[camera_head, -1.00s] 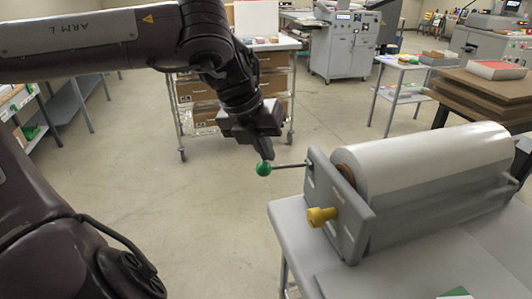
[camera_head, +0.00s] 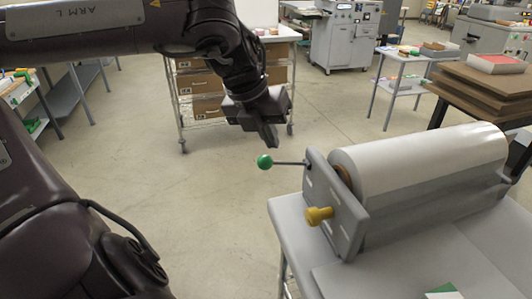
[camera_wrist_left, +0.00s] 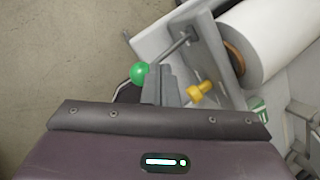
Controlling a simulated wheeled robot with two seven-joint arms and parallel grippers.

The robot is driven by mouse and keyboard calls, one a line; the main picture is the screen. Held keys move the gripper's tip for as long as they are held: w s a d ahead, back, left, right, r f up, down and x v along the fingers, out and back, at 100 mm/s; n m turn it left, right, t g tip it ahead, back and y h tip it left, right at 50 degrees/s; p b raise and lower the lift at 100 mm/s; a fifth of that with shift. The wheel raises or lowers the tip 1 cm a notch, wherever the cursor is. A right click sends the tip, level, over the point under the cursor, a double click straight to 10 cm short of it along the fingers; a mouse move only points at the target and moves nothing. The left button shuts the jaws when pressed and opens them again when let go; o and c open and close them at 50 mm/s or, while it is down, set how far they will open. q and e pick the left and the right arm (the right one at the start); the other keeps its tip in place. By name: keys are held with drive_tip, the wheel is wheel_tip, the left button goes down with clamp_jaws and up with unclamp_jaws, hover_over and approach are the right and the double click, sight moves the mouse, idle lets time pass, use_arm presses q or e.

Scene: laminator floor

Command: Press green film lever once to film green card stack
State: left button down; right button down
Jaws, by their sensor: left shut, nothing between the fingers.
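The green film lever is a dark rod with a green ball knob (camera_head: 265,162), sticking out left from the grey film unit (camera_head: 348,225) with its large white roll. It also shows in the wrist view (camera_wrist_left: 139,73). My left gripper (camera_head: 273,143) is shut and empty, fingers pointing down, just above and slightly beyond the knob; a small gap shows between them in the head view. In the wrist view the fingertips (camera_wrist_left: 160,70) appear right beside the knob. A green card piece (camera_head: 443,292) shows at the bottom edge, mostly cut off. My right gripper is out of view.
A yellow knob (camera_head: 318,215) juts from the unit's end plate. The unit stands on a light grey table (camera_head: 290,228). A cart with brown boxes (camera_head: 200,85) stands behind my left arm. Open floor lies left of the table.

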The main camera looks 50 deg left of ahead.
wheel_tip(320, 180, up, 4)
drive_tip(key=p, duration=0.4)
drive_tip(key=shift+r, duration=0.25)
idle(0.5)
